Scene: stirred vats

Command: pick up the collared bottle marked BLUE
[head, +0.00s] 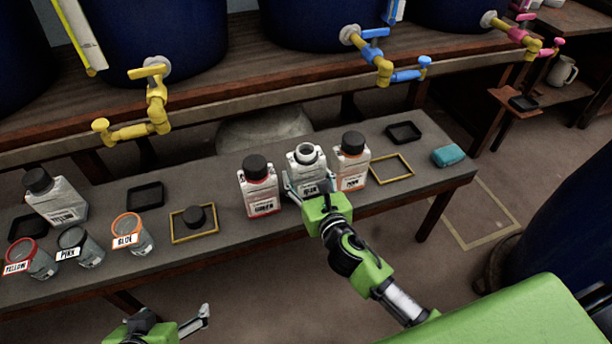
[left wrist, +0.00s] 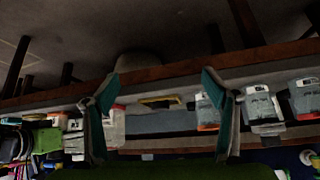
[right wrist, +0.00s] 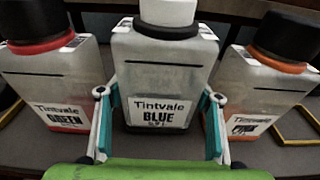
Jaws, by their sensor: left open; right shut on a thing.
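The bottle marked BLUE (head: 305,160) stands upright on the bench, between the GREEN bottle (head: 259,187) and the PINK bottle (head: 352,163). It has an open white neck with a dark collar below it in the right wrist view (right wrist: 163,75). My right gripper (head: 308,187) is shut on this bottle, one finger on each side of its body, also in the right wrist view (right wrist: 160,118). The bottle's base is partly hidden by the gripper in the head view. My left gripper (head: 172,326) is open and empty in front of the bench; its spread fingers show in the left wrist view (left wrist: 160,112).
A black cap (head: 195,216) lies inside a yellow frame. Cups labelled YELLOW (head: 30,260), PINK (head: 80,246) and BLUE (head: 132,234) stand at left near another bottle (head: 55,197). A teal block (head: 448,155) lies at the right end. Vat taps (head: 383,68) overhang behind.

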